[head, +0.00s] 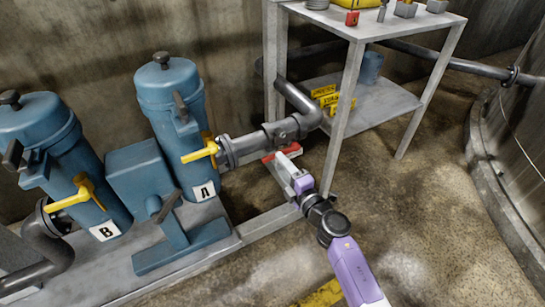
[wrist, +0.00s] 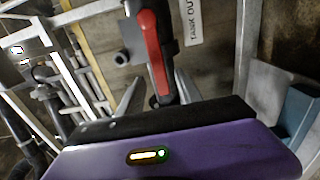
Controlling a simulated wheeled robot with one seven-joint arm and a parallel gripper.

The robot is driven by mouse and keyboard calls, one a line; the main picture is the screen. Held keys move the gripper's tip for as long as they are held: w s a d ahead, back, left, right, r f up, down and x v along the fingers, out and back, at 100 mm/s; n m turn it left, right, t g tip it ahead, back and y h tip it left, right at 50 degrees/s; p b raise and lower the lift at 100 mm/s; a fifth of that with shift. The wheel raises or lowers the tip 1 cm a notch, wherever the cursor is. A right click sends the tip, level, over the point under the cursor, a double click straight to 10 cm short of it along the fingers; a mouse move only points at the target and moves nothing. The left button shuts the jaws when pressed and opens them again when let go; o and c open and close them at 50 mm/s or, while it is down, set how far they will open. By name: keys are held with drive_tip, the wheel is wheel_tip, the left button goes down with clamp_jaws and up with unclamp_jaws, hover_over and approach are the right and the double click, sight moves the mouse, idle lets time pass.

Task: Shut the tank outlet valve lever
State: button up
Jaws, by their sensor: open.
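The tank outlet valve lever has a red grip (wrist: 152,52) and a dark stem. In the head view, the red lever (head: 284,152) shows beneath the grey pipe, close to my gripper (head: 284,162) and partly hidden by it. It looks roughly in line with the pipe there. In the wrist view, my gripper (wrist: 160,92) is open, with one finger on each side of the lever's dark lower part. I cannot tell whether either finger touches it. A white label (wrist: 192,20) reading "TANK OU", cut off by the picture's edge, is beside the lever.
A grey metal table (head: 375,28) stands right behind my gripper, its legs close by. Blue filter vessels A (head: 178,110) and B (head: 45,125) with yellow levers stand left. A grey pipe (head: 270,136) runs above the lever. The floor at right is clear.

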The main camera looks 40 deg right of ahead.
sight(274, 158)
drive_tip(key=x, duration=0.5)
drive_tip(key=shift+b, duration=0.35)
clamp_jaws()
drive_tip(key=shift+s, duration=0.1)
idle(1.0)
